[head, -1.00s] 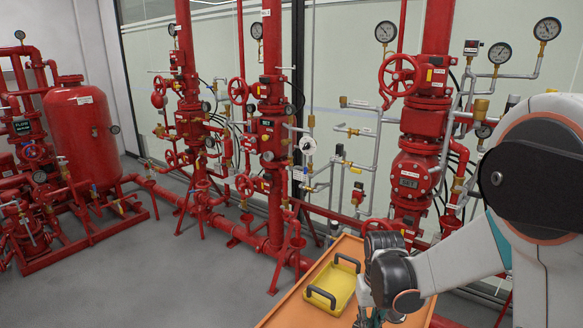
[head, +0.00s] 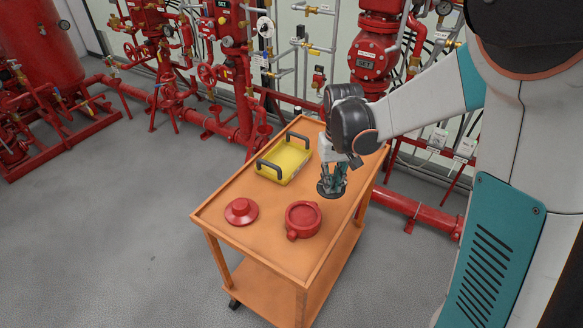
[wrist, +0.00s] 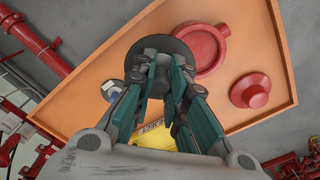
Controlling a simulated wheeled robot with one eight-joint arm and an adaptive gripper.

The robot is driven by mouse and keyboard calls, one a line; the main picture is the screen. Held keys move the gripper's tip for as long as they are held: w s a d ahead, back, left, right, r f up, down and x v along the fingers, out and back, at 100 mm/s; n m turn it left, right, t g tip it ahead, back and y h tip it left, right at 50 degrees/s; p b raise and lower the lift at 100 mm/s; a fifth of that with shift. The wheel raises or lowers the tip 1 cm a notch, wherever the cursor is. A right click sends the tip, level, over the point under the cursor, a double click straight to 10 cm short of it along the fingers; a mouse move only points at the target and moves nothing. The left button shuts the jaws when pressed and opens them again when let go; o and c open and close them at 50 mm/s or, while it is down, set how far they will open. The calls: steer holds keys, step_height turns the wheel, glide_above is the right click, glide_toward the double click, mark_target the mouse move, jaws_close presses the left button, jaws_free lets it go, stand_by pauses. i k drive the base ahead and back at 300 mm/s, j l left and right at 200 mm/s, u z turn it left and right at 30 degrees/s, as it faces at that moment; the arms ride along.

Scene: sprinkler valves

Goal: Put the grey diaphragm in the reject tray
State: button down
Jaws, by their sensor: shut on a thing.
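The grey diaphragm is a dark round disc (head: 328,191) hanging flat under my gripper (head: 333,180), above the right part of the orange cart. In the wrist view the diaphragm (wrist: 176,45) shows beyond the fingertips (wrist: 163,65), which are shut on its middle. The yellow tray with two dark handles, which I take as the reject tray (head: 287,160), stands on the cart to the left of my gripper. No part is visible inside it. In the wrist view the tray (wrist: 168,140) is partly hidden behind my fingers.
The orange cart (head: 234,205) also carries a red flanged cover (head: 241,211) and a round red valve body (head: 303,219), close in front of my gripper. A small silver and blue thing (wrist: 112,90) shows in the wrist view. Red pipework (head: 226,132) runs behind the cart.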

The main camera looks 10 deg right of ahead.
mark_target(284, 163)
steer(key=i+l+u, duration=0.15)
steer(key=l+u, duration=0.3)
steer(key=l, duration=0.4)
steer(key=l+u, duration=0.45)
steer(key=l, duration=0.4)
steer(key=i+l+u, duration=0.75)
steer(key=i+l, duration=0.2)
steer(key=l, duration=0.15)
